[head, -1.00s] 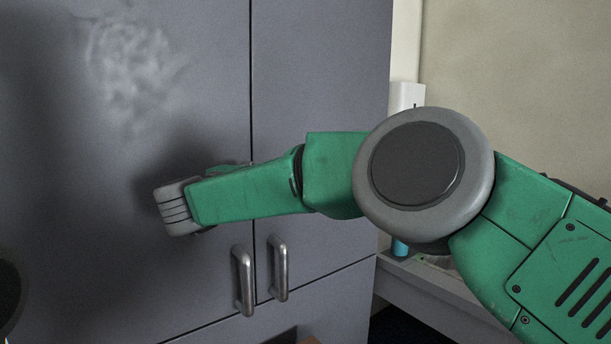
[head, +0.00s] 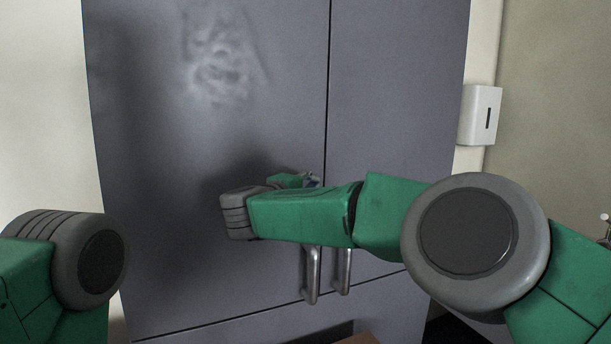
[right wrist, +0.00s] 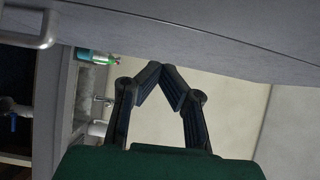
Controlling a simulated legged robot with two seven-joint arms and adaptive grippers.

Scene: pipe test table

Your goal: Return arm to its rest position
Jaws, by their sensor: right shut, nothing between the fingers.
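My right arm, green with grey joints, reaches across the front of a grey cabinet (head: 400,90). Its gripper (head: 312,180) shows only as a small dark part behind the forearm in the head view. In the right wrist view the two dark fingers of this gripper (right wrist: 161,68) meet at their tips, shut and empty. A pale wall lies beyond them. Part of my left arm is at the lower left of the head view; its gripper is out of the picture.
Two metal door handles (head: 311,277) (head: 343,272) are just below my right forearm, their tops hidden. A white dispenser (head: 481,115) hangs on the wall at right. The right wrist view shows a teal bottle (right wrist: 98,58) and another cabinet handle (right wrist: 35,30).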

